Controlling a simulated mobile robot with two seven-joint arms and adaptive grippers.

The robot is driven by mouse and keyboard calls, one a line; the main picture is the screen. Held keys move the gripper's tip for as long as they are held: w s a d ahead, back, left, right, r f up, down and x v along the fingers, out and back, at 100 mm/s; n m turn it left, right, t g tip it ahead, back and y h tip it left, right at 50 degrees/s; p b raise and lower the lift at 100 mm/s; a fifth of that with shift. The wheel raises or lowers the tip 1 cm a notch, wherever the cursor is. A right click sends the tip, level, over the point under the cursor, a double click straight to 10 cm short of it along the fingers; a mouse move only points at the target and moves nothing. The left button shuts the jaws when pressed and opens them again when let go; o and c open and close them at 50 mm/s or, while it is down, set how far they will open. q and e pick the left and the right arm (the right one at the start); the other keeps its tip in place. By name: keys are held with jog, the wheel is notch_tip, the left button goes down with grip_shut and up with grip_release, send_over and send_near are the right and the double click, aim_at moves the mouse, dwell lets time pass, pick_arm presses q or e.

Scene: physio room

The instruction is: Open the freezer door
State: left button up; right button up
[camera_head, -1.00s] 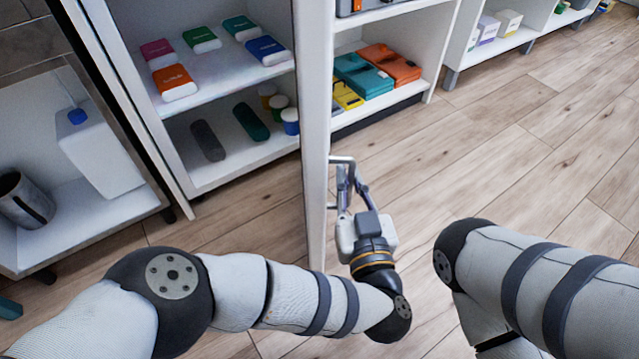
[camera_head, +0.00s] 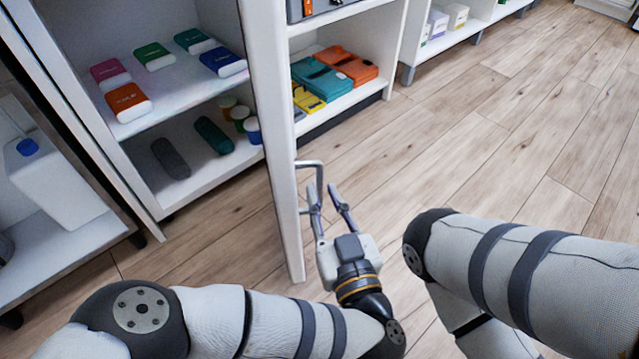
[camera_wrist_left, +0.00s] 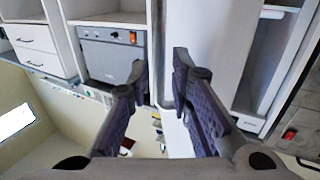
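The white door (camera_head: 274,130) stands swung open and shows nearly edge-on in the head view, with an open shelved cabinet to its left. Its grey bracket handle (camera_head: 312,164) sticks out from the right side of the door. My left gripper (camera_head: 328,194) is at the handle's lower part, its two fingers spread apart. In the left wrist view the open fingers (camera_wrist_left: 159,72) show with nothing clamped between them, and a pale upright panel lies behind them. My right arm (camera_head: 510,265) shows at the right; its gripper is out of view.
The cabinet shelf (camera_head: 190,95) holds several coloured boxes. Another shelf unit (camera_head: 350,95) with teal, orange and yellow packs stands behind the door. A white jug (camera_head: 50,180) is at far left. Wooden floor (camera_head: 500,130) to the right is clear.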

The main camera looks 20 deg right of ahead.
pick_arm(q)
jog(key=s+a, duration=0.1)
jog(key=s, duration=0.7)
jog(key=shift+s, duration=0.2)
jog(key=shift+a, duration=0.1)
